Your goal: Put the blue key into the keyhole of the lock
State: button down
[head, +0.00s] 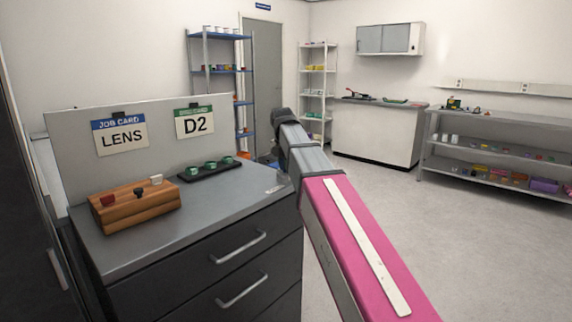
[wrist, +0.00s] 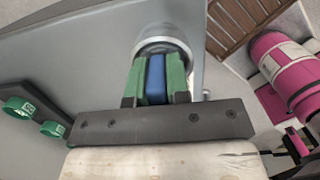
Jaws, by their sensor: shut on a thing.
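In the wrist view my gripper (wrist: 155,88) is shut on the blue key (wrist: 156,76), which sits between its two green finger pads. A round silver metal piece (wrist: 163,45), which looks like the lock, is just beyond the fingertips. The key points toward it. Its keyhole is hidden by the key and fingers, so I cannot tell whether the key's tip is inside or only in front. In the head view my gripper and the blue key are hidden behind my arm.
A wooden block (head: 135,207) holding red, black and white pieces stands on the grey cabinet top (head: 235,192). Behind it is a dark tray (head: 190,177) with green rings (head: 211,165). A back panel (head: 70,150) carries cards. Open floor lies to the right.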

jog(key=c, duration=1)
grip_release()
jog(key=shift+r, duration=0.1)
jog(key=r, duration=0.7)
jog(key=s+a+r, duration=0.1)
jog(key=r, duration=0.2)
jog(key=shift+r, duration=0.3)
jog(key=shift+r, duration=0.1)
jog(key=r, duration=0.7)
jog(key=shift+s+a+r, duration=0.3)
jog(key=shift+r, duration=0.05)
